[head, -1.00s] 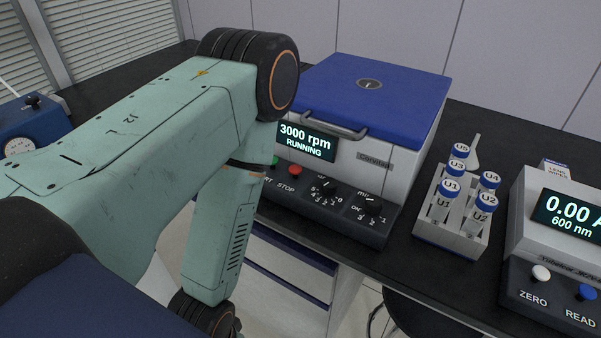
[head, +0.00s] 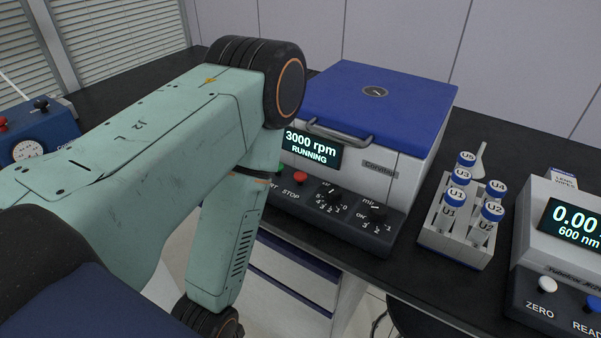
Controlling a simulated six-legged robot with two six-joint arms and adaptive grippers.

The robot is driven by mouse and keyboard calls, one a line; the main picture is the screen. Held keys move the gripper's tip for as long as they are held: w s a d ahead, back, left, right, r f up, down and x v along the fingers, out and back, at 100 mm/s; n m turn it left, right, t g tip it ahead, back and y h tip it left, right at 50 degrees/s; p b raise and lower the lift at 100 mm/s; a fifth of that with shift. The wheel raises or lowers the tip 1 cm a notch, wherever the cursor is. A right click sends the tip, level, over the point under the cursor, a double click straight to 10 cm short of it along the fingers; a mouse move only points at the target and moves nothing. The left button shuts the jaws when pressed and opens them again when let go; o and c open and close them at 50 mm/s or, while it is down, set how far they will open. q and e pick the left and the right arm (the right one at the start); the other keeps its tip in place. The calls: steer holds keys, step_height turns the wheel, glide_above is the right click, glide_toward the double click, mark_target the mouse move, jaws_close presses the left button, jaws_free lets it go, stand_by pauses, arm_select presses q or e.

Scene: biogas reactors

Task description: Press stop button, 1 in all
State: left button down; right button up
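The red stop button (head: 300,178) is on the front panel of a centrifuge (head: 386,140) with a blue lid. The word STOP is printed below the button. The display (head: 312,147) reads 3000 rpm RUNNING. A green button (head: 279,168) is partly hidden behind my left arm, left of the stop button. My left arm reaches in from the left and bends down in front of the bench, to the left of the panel. Its gripper is below the frame. My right gripper is not in view either.
A tube rack (head: 456,235) with several blue-capped tubes stands right of the centrifuge. A photometer (head: 560,255) with a white and a blue button is at the far right. A blue device (head: 45,130) is at the left. Drawers (head: 295,275) are under the bench.

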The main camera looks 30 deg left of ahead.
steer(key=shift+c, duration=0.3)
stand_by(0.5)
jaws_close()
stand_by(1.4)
